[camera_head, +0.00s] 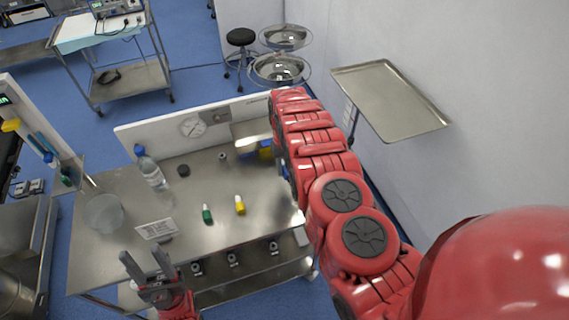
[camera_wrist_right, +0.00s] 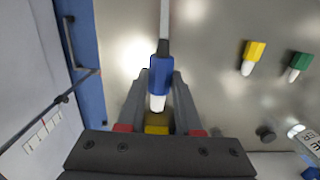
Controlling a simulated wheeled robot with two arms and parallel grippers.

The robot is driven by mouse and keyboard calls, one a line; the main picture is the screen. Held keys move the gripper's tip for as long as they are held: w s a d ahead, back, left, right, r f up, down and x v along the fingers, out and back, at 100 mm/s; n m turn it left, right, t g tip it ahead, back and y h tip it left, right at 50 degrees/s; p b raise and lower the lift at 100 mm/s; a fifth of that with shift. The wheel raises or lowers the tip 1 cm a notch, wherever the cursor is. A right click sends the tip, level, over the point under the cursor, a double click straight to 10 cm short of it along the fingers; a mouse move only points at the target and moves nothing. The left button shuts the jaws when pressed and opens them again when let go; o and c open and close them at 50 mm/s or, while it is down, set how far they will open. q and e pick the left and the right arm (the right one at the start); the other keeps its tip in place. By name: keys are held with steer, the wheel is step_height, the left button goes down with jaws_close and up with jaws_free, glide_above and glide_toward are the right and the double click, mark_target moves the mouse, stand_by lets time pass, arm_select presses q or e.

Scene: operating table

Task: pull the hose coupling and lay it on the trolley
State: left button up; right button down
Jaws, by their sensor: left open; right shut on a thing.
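In the right wrist view a blue coupling (camera_wrist_right: 160,76) with a white tip and a pale hose or rod running up from it sits between the fingers of my right gripper (camera_wrist_right: 160,92), which is shut on it. Its height above the trolley is unclear. In the head view my red right arm covers that gripper. A yellow coupling (camera_head: 240,205) and a green coupling (camera_head: 207,214) lie apart on the steel trolley (camera_head: 195,240); both also show in the wrist view. My left gripper (camera_head: 147,262) is open and empty at the trolley's front edge.
A clear bottle (camera_head: 153,174), a clear bowl (camera_head: 104,213), a dark round cap (camera_head: 184,170) and a white label card (camera_head: 156,229) stand on the trolley. A steel tray (camera_head: 388,98) is at the right wall.

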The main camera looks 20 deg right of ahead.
step_height(320, 180, down, 7)
steer(key=b, duration=0.5)
steer(key=shift+f, duration=0.15)
steer(key=c, duration=0.5)
jaws_free()
steer(key=shift+r, duration=0.2)
